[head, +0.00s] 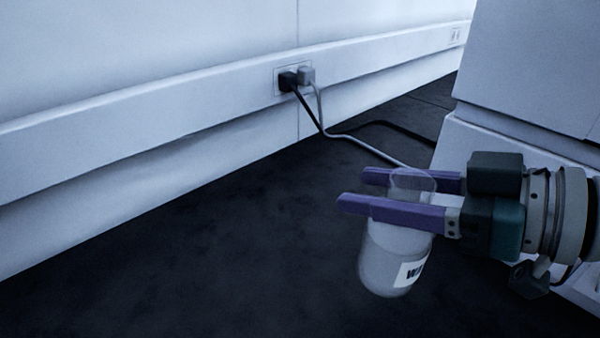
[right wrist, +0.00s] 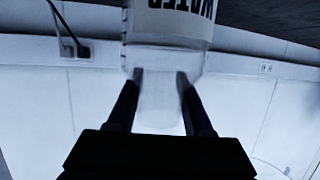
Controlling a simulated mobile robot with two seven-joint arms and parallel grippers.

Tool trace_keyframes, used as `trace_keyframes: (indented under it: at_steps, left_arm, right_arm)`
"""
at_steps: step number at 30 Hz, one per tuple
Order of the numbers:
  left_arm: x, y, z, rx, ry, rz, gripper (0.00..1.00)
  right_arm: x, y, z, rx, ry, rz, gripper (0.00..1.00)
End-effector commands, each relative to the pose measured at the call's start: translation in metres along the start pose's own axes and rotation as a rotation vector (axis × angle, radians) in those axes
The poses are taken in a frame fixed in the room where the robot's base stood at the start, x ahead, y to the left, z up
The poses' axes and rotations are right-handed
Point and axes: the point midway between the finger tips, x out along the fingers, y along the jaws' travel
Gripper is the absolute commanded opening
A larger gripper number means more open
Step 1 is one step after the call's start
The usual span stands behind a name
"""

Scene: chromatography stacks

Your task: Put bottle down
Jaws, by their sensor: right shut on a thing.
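A clear, pale bottle (head: 393,258) with a white label hangs between the purple fingers of my right gripper (head: 376,193). The fingers are shut on the bottle near its top. The bottle is slightly tilted, and its lower part hangs below the fingers over a dark surface (head: 200,255). I cannot tell how far its base is above that surface. In the right wrist view the bottle (right wrist: 166,55) shows between the fingertips (right wrist: 160,76), with the word "WATER" on its label upside down. My left gripper is in neither view.
A pale wall rail (head: 180,105) runs along the back, with an outlet holding a black plug (head: 287,81) and a grey plug (head: 306,75). Their cables run right across the dark surface behind the bottle. A white instrument (head: 530,75) stands at the right. The dark surface left of the bottle is clear.

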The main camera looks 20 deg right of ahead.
Motion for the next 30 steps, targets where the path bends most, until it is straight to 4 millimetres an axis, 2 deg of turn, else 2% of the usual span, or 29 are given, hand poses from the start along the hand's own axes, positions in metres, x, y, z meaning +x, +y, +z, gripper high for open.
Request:
trace_keyframes:
  at_steps: [1, 7, 13, 28, 29, 30]
  left_arm:
    - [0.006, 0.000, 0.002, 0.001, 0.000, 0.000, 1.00]
    - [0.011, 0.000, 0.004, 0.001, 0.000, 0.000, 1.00]
    - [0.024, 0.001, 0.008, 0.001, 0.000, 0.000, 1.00]
    - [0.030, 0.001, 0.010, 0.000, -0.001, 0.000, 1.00]
    - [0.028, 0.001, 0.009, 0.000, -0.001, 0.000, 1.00]
    - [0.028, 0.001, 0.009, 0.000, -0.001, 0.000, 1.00]
  right_arm:
    - [0.004, 0.000, 0.009, 0.002, 0.003, 0.001, 0.00]
    - [0.008, 0.000, 0.025, 0.001, 0.003, 0.001, 0.00]
    - [0.018, 0.001, 0.055, 0.001, 0.002, 0.001, 0.00]
    - [0.020, 0.000, 0.063, -0.004, 0.003, 0.000, 0.00]
    - [0.019, 0.000, 0.063, -0.003, 0.000, -0.001, 0.54]
    - [0.019, 0.000, 0.062, -0.002, 0.000, -0.001, 0.59]
